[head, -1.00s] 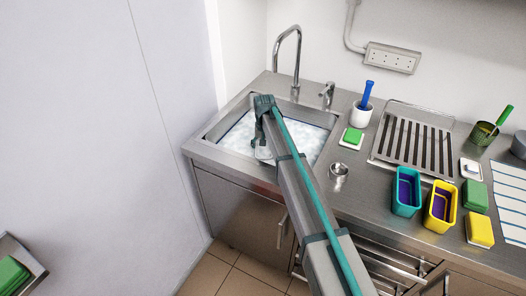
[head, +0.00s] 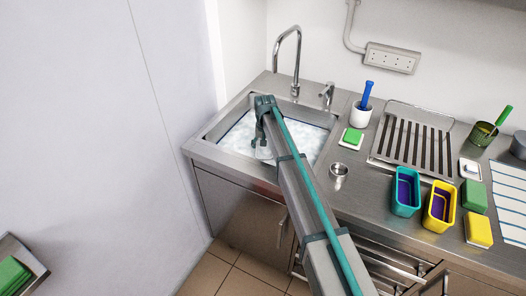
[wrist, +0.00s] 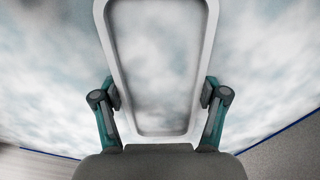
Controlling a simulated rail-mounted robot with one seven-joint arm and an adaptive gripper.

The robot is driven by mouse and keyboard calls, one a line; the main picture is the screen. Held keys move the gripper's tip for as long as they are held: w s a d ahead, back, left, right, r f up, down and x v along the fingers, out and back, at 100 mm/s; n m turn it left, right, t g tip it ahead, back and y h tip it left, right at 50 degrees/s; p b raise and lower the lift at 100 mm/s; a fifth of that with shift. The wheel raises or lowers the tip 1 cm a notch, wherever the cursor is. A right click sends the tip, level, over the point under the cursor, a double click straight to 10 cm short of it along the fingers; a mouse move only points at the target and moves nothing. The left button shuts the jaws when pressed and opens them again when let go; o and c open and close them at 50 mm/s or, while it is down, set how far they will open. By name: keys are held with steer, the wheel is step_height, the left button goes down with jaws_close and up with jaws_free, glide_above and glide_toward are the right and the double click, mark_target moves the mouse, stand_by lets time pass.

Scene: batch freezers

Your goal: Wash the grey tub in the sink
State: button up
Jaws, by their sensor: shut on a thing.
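The grey tub (wrist: 160,137) is seen from above in the wrist view, its pale rim running out between my fingers. My gripper (wrist: 160,98) is shut on it, with one finger at each long side. White and bluish foam surrounds the tub, and its inside looks cloudy grey. In the head view my gripper (head: 263,137) points down into the sink (head: 228,132), which is full of foam. Only a small pale part of the tub shows there beneath the fingers; my arm and the foam hide the rest.
A tall tap (head: 298,62) stands behind the sink. Right of it are a white cup with a blue-handled tool (head: 361,114), a green sponge (head: 353,136), a small metal cup (head: 339,171), a drying rack (head: 412,140), and teal (head: 405,208) and yellow (head: 428,218) tubs.

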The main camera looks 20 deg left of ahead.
steer(key=shift+d, duration=0.65)
steer(key=shift+a, duration=1.95)
steer(key=shift+d+p, duration=0.4)
steer(key=shift+d, duration=1.6)
steer(key=shift+r, duration=0.1)
step_height(320, 180, up, 17)
steer(key=p, duration=0.8)
steer(key=shift+r, duration=0.2)
steer(key=shift+r, duration=0.1)
steer(key=shift+r+p, duration=0.6)
steer(key=shift+r, duration=0.8)
